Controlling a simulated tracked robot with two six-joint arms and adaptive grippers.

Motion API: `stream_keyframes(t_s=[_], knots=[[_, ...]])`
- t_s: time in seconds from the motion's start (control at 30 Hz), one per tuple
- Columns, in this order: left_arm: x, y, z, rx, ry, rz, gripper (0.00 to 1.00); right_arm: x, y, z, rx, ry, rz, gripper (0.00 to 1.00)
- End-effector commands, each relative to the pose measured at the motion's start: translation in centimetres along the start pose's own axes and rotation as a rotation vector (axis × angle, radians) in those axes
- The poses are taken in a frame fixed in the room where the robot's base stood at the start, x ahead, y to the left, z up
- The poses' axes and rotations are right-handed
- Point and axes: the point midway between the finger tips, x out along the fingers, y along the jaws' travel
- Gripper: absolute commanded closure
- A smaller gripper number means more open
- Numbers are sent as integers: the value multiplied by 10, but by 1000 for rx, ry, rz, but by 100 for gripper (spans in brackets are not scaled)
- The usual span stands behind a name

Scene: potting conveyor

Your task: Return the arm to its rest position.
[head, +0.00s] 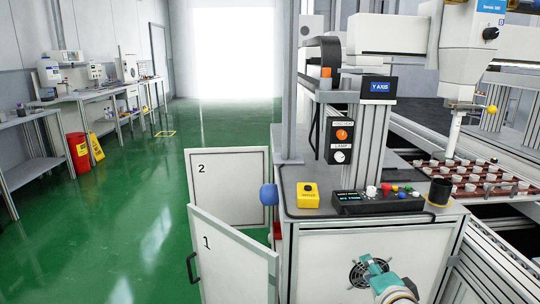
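My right arm comes in at the bottom edge, right of centre. Its end, with a teal part and a pale body, is my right gripper (372,268). It is in front of the white cabinet front, near the round fan grille. The fingers are not clear enough to tell open from shut, and I see nothing held there. My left gripper and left arm are not in view.
A bench top (312,211) carries a yellow button box (307,195), a control panel (378,200) and a black cup (440,191). Cabinet doors 1 (233,258) and 2 (228,190) stand open at left. A pot tray (480,180) is at right. Green floor (110,235) is clear.

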Motion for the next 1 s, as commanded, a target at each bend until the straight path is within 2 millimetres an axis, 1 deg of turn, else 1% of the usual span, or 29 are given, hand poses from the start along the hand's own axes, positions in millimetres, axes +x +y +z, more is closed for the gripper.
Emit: stream_keyframes(t_s=[0.03,0.07,0.1,0.13,0.17,0.2,0.27,0.3,0.37,0.4,0.47,0.5,0.57,0.6,0.67,0.7,0.77,0.8,0.83,0.9,0.93,0.97,1.0], knots=[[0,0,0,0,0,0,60,10,28,9,-15,-22,56,63],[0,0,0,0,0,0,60,14,42,15,-24,-35,86,63],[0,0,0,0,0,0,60,20,67,24,-41,-58,135,63],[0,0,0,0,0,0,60,24,88,32,-58,-80,174,63],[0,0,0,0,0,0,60,27,108,40,-74,-103,213,63],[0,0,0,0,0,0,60,29,137,51,-99,-138,268,63],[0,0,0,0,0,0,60,28,180,69,-140,-198,346,63],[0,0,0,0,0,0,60,25,208,82,-168,-242,396,63],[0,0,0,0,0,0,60,16,249,101,-212,-317,469,63],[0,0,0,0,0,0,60,8,274,114,-241,-371,513,63],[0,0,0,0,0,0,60,-7,309,133,-284,-455,571,63],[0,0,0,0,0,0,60,-18,329,145,-313,-512,602,63],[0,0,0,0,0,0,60,-35,355,161,-352,-594,639,63],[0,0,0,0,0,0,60,-48,370,172,-378,-650,660,63],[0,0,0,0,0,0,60,-66,388,186,-417,-732,680,63],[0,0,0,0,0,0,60,-78,398,195,-445,-790,688,63],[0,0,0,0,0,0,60,-98,410,208,-493,-879,690,63],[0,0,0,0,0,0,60,-111,416,216,-533,-943,682,63],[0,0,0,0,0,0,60,-121,419,222,-575,-999,664,63],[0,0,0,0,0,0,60,-134,417,227,-691,-1101,592,63],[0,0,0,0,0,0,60,-134,416,230,-731,-1124,568,63],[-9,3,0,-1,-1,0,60,-137,407,228,-748,-1128,558,63],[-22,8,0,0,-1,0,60,-141,394,224,-742,-1124,562,63]])
